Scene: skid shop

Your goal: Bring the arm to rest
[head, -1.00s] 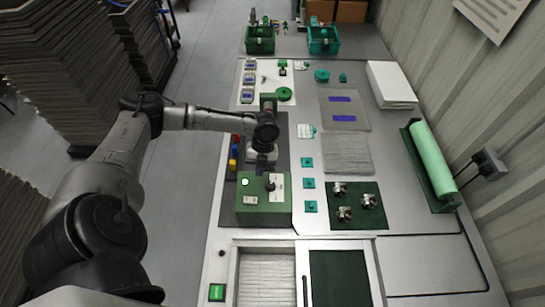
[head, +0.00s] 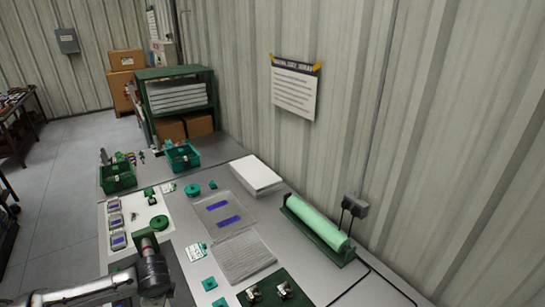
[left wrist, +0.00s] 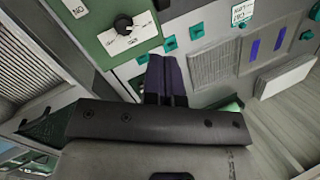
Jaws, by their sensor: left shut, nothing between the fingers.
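My left arm enters the head view at the lower left, and its dark wrist (head: 151,272) is over the bench beside the white sheet. The fingertips are hidden or cut off there. In the left wrist view my left gripper (left wrist: 167,62) shows as two dark fingers close together, shut and empty. They appear in front of the bench, near the green control box (left wrist: 112,42) with its black knob (left wrist: 123,22). I cannot tell the height of the fingers above the bench. My right gripper is in neither view.
Bench items include a green bin (head: 118,178), a teal bin (head: 183,157), a white box (head: 257,176), a ribbed grey pad (head: 243,256) and a mint roll (head: 317,224) in its green holder. A green shelf (head: 178,101) stands behind. The corrugated wall bounds the right side.

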